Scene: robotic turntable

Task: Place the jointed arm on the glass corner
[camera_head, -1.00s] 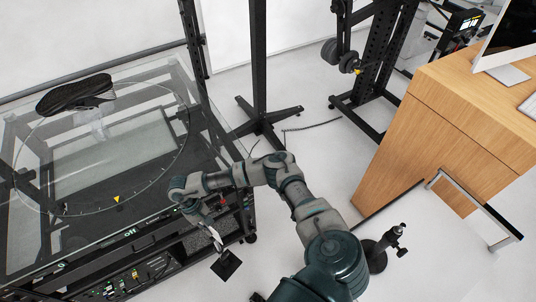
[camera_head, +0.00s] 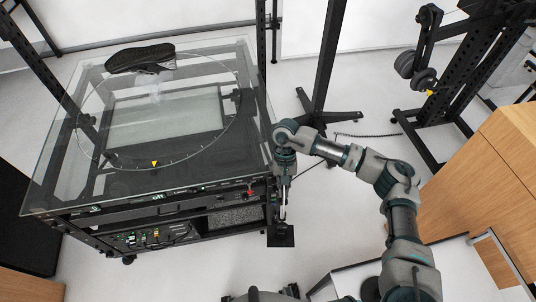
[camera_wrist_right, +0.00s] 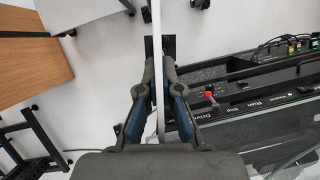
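My right gripper (camera_head: 284,188) hangs just off the near right corner of the glass top (camera_head: 60,190), pointing down. In the right wrist view its two fingers (camera_wrist_right: 159,75) close on a thin pale strip. A black square plate (camera_head: 281,236) sits at the strip's lower end, and it also shows in the wrist view (camera_wrist_right: 153,47). This strip and plate look like the jointed arm; its joints cannot be made out. The plate hangs below the glass level, beside the frame. My left gripper is not in view.
Controls and cables (camera_head: 150,238) fill the frame's front below the glass. A black stand (camera_head: 320,115) is behind my right arm; a wooden desk (camera_head: 480,190) is at right. The near right glass is clear.

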